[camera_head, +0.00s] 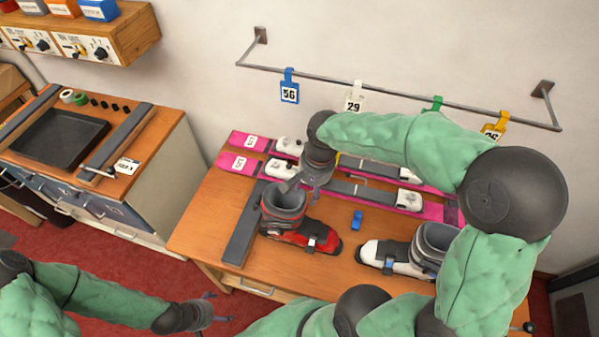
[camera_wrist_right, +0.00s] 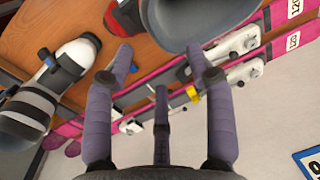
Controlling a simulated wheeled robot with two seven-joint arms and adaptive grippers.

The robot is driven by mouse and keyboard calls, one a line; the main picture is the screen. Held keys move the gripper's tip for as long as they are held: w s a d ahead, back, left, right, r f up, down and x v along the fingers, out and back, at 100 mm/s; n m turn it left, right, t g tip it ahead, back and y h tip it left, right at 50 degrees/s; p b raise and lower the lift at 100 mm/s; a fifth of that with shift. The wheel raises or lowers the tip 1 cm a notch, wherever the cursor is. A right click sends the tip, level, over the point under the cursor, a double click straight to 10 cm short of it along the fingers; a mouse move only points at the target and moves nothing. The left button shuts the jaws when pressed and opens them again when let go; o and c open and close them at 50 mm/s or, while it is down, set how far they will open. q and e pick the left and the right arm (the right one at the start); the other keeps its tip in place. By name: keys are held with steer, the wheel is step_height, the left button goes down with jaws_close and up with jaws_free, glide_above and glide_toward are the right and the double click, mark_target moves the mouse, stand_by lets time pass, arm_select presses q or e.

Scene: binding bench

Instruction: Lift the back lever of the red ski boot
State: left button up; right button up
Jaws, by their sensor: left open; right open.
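The red ski boot (camera_head: 317,236) stands on the bench with its toe to the right and its dark grey cuff (camera_head: 285,202) upright. Its back lever is too small to make out. My right gripper (camera_head: 297,187) is open and empty, just behind the top of the cuff; I cannot tell if it touches. In the right wrist view its purple-grey fingers (camera_wrist_right: 160,66) are spread, with the grey cuff (camera_wrist_right: 205,18) at the top and a bit of red shell (camera_wrist_right: 126,17) beside it. My left gripper (camera_head: 218,307) is open and empty, low in front of the bench.
A white boot (camera_head: 385,252) stands to the right, with a small blue block (camera_head: 357,220) between the boots. Pink skis (camera_head: 240,163) lie along the back of the wooden bench (camera_head: 205,225). A dark grey bar (camera_head: 243,235) lies left of the red boot. A tagged rail (camera_head: 390,88) hangs above.

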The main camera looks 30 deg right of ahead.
steer(key=shift+w+f, duration=0.25)
steer(key=shift+f, duration=0.05)
steer(key=f, duration=0.3)
steer(key=f+b, duration=0.1)
steer(key=f, duration=0.5)
steer(key=shift+a, duration=0.35)
steer(key=shift+w+f, duration=0.2)
steer(key=shift+f, duration=0.35)
